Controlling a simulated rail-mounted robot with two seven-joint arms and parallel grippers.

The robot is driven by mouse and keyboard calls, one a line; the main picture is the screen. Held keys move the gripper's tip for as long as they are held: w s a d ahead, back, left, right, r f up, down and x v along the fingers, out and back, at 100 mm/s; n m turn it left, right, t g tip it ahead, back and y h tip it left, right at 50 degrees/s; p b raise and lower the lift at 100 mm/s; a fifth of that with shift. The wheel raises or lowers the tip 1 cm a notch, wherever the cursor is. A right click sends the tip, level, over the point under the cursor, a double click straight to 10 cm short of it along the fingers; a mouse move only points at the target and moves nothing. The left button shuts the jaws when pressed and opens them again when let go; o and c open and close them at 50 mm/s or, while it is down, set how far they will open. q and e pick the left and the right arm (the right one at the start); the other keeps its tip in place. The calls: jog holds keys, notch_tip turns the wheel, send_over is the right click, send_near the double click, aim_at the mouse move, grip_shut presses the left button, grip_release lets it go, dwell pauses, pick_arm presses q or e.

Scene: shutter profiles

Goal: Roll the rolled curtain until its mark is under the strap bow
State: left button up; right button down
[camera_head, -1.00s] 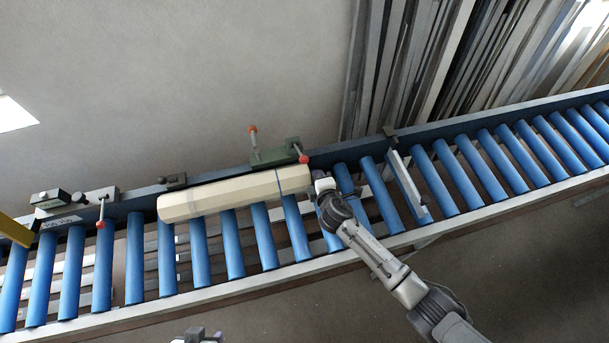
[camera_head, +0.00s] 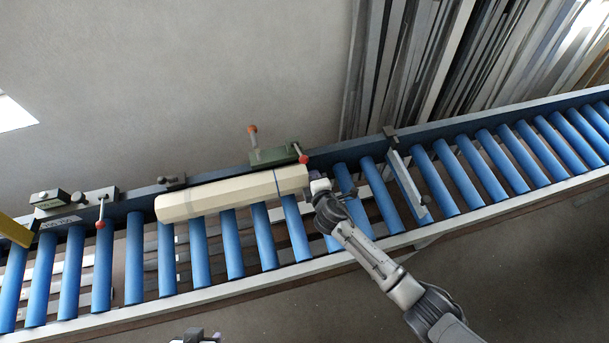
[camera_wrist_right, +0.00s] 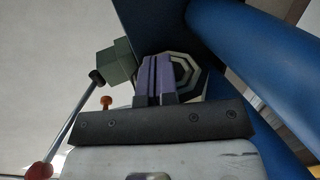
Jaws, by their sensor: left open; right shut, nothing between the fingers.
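The rolled curtain (camera_head: 225,195) is a long cream, many-sided roll lying along the blue rollers against the back rail. A thin dark line (camera_head: 276,183) crosses it near its right end; I cannot tell whether this is the strap bow or the mark. My right gripper (camera_head: 316,185) is at the curtain's right end. In the right wrist view its purple fingers (camera_wrist_right: 154,78) are shut and empty, in front of the curtain's ringed octagonal end (camera_wrist_right: 186,72); contact cannot be told. My left gripper (camera_head: 195,337) is open, mostly cut off at the bottom edge.
A green clamp block (camera_head: 275,156) with red-knobbed levers stands on the back rail behind the curtain's right part. A grey stop plate (camera_head: 407,180) stands across the rollers to the right. Another lever fixture (camera_head: 103,205) is at left. The rollers further right (camera_head: 500,165) are clear.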

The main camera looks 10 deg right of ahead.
aim_at(305, 184)
jog(key=shift+a, duration=0.45)
dwell(0.5)
jog(key=shift+a, duration=0.45)
jog(key=shift+s+a, duration=0.1)
jog(key=shift+a, duration=0.65)
dwell(0.4)
jog(key=shift+d, duration=0.8)
dwell(0.3)
